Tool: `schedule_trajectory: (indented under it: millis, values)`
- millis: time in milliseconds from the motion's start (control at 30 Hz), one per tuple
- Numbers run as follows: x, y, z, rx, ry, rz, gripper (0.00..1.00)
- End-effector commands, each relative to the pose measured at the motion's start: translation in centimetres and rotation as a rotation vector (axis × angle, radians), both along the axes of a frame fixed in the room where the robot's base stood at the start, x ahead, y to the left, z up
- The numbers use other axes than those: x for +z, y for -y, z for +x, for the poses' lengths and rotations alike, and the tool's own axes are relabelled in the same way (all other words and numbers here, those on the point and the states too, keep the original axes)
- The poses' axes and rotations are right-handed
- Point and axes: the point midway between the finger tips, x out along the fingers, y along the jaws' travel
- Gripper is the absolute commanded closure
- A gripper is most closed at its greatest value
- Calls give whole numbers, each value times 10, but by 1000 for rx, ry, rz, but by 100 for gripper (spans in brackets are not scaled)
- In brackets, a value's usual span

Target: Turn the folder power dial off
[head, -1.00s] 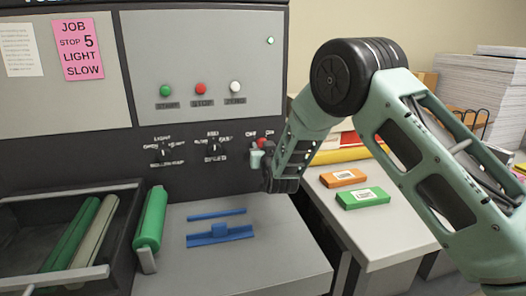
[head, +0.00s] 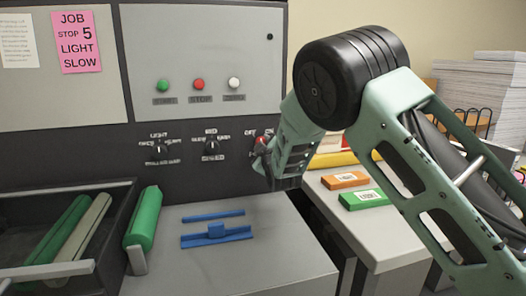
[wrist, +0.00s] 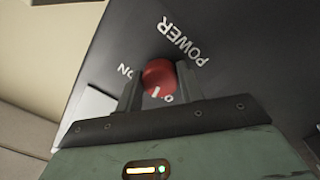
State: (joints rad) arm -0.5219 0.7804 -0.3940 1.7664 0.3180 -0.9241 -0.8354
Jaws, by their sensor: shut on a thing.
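The red power dial (wrist: 158,75) sits on the dark panel between the two fingers of my gripper (wrist: 159,82), which is shut on it. In the wrist view the word POWER is beside it, ON is to its left, and a label starting with O is partly hidden below it. The dial's white mark points down in that view, close to the O label. In the head view the dial (head: 261,143) shows at the panel's right end, with my gripper (head: 264,152) against it. The small round lamp (head: 269,37) at the upper right of the panel is dark.
Two other dials, a light dial (head: 162,150) and a speed dial (head: 212,145), are to the left. Green, red and white buttons are above. A grey bed (head: 225,275) with blue parts lies below. A side table (head: 390,245) with small boxes stands at the right.

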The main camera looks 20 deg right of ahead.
Motion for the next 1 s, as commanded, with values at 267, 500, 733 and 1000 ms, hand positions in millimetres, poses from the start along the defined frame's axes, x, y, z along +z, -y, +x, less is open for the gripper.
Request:
schedule_trajectory:
  millis: [267, 500, 733, 1000]
  values:
    - [-1, 0, 0, 1, 0, -243, 85]
    - [0, 0, 0, 1, 1, -400, 85]
    - [0, 0, 0, 1, 0, -484, 85]
    - [1, 1, 0, 0, 0, -515, 85]
